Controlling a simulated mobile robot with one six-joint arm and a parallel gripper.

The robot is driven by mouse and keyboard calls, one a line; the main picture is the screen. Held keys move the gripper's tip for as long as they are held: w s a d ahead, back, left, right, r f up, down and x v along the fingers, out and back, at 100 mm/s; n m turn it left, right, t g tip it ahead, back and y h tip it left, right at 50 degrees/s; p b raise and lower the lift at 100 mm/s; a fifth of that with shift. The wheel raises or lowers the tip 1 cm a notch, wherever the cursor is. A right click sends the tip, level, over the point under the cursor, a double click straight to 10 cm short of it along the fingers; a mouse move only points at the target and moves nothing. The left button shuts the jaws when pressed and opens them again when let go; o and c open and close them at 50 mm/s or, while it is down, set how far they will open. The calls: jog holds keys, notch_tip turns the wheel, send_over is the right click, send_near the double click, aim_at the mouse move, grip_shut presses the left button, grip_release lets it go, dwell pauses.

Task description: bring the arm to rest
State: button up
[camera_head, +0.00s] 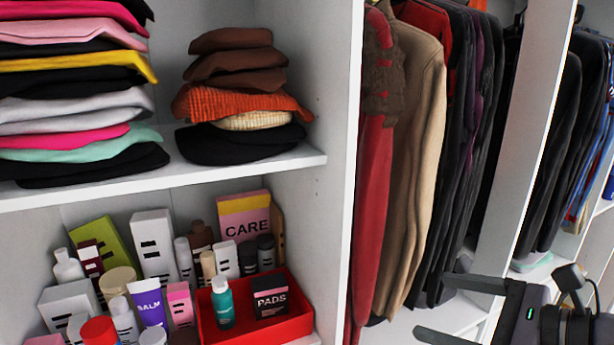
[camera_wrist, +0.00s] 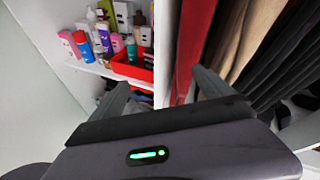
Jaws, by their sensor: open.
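My gripper (camera_head: 432,308) is at the lower right of the head view, in front of the hanging clothes. Its two dark fingers are spread apart with nothing between them. In the wrist view my gripper (camera_wrist: 160,88) is also open and empty, its fingers pointing toward the wardrobe. The upright panel between the shelves and the clothes shows between the fingers. The fingers look apart from the shelf items; how near they are to the clothes I cannot tell.
Hanging clothes (camera_head: 415,150) fill the middle section. A red tray (camera_head: 293,327) with a teal bottle (camera_head: 222,303) and a PADS box (camera_head: 271,303) stands on the lower left shelf among several bottles and boxes.

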jog(key=s+a+f+n+g+h+b, duration=0.1)
jog(key=s+a+f+n+h+b, duration=0.1)
jog(key=s+a+f+n+b, duration=0.2)
jog(key=s+a+f+n+g+h+b, duration=0.2)
jog(key=s+a+f+n+b, duration=0.2)
jog(key=f+n+b, duration=0.6)
jog(key=s+a+f+n+g+h+b, duration=0.2)
jog(key=s+a+f+n+b, duration=0.3)
jog(key=f+b, duration=0.6)
notch_tip(320, 180, down, 9)
jog(key=shift+a+f+n+h, duration=0.2)
jog(key=shift+a+n+h, duration=0.2)
jog(key=shift+n, duration=0.5)
